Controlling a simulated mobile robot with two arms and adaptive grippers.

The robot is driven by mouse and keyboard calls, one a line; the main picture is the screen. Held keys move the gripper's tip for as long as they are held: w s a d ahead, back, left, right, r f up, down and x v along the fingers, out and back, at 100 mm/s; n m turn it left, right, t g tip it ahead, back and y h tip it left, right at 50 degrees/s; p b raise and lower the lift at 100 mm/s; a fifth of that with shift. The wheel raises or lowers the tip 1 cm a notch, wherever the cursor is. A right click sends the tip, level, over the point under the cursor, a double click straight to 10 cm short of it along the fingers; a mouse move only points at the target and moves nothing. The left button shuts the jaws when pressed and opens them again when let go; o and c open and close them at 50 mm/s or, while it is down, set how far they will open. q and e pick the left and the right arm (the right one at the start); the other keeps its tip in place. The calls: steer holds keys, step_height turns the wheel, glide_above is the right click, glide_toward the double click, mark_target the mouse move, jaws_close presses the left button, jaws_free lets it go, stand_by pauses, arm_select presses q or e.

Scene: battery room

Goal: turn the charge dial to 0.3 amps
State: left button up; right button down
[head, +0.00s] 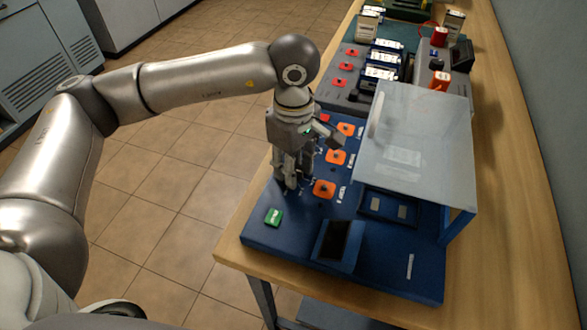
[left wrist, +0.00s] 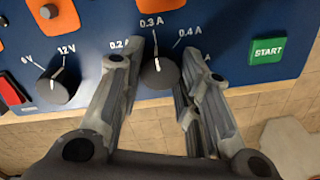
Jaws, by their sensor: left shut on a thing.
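The charge dial (left wrist: 160,72) is a dark round knob on a blue panel, between the fingers of my left gripper (left wrist: 162,85) in the left wrist view. The fingers are shut on its sides. Its white pointer line points up toward the 0.3 A mark (left wrist: 152,22). The 0.2 A mark (left wrist: 119,44) is partly covered by a finger, and the 0.4 A mark (left wrist: 189,34) shows at right. In the head view my left gripper (head: 291,185) reaches down onto the blue charger (head: 395,278) and hides the dial. My right gripper is not in view.
A voltage dial (left wrist: 57,86) marked 6 V and 12 V is left of the charge dial. A green START button (left wrist: 267,50) is to its right. Orange parts (head: 324,188) line the panel. A clear cover (head: 420,140) stands over the charger's right side.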

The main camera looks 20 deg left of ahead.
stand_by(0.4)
arm_select(q)
steer(key=o, duration=1.1)
steer(key=shift+c, duration=0.2)
steer(key=shift+r, duration=0.1)
step_height(320, 180, up, 12)
